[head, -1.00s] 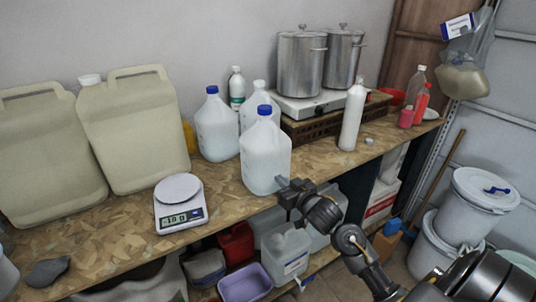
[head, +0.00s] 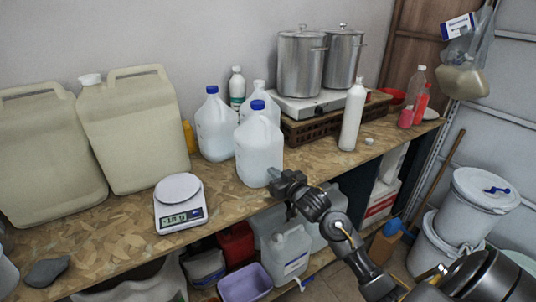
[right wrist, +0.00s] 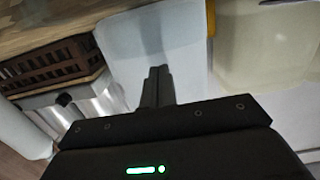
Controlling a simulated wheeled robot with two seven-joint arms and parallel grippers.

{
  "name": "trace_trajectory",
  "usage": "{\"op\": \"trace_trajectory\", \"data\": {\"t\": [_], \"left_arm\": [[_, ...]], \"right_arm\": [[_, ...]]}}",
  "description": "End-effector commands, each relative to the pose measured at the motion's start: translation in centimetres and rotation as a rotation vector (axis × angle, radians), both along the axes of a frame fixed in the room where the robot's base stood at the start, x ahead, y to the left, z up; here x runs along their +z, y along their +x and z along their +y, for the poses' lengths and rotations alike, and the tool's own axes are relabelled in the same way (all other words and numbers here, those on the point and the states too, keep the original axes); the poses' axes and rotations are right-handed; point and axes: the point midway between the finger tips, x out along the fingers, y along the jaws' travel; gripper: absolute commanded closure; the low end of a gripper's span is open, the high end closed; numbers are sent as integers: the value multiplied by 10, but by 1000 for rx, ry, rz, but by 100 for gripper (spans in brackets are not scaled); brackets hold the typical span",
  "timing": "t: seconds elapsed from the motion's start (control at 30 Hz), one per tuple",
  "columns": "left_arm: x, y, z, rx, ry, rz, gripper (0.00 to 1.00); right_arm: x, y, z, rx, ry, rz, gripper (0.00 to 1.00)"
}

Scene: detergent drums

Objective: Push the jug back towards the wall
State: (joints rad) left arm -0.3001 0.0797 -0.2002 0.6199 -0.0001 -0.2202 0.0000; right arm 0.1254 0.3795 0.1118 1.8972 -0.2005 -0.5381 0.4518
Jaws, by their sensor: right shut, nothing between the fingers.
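The front jug (head: 258,152) is milky and translucent with a blue cap. It stands upright on the chipboard bench (head: 120,225), and fills the upper middle of the right wrist view (right wrist: 150,45). My right gripper (head: 275,178) is at the jug's lower right front side, its fingers shut and empty. In the right wrist view the fingertips (right wrist: 159,70) overlap the jug's wall and look to be against it. My left gripper is out of view.
Behind the jug stand another blue-capped jug (head: 215,130) and a small green-labelled bottle (head: 237,88), close to the wall (head: 190,40). A scale (head: 180,205) is to the left. A stove (head: 310,104) with pots and a white bottle (head: 352,118) are to the right.

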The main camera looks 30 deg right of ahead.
Motion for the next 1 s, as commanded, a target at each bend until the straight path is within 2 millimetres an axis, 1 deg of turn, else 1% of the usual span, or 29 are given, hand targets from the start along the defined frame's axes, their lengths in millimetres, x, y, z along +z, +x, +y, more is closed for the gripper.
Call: {"op": "trace_trajectory", "data": {"t": [1.0], "left_arm": [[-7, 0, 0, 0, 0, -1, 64]], "right_arm": [[-1, 46, -2, 0, 0, 0, 100]]}}
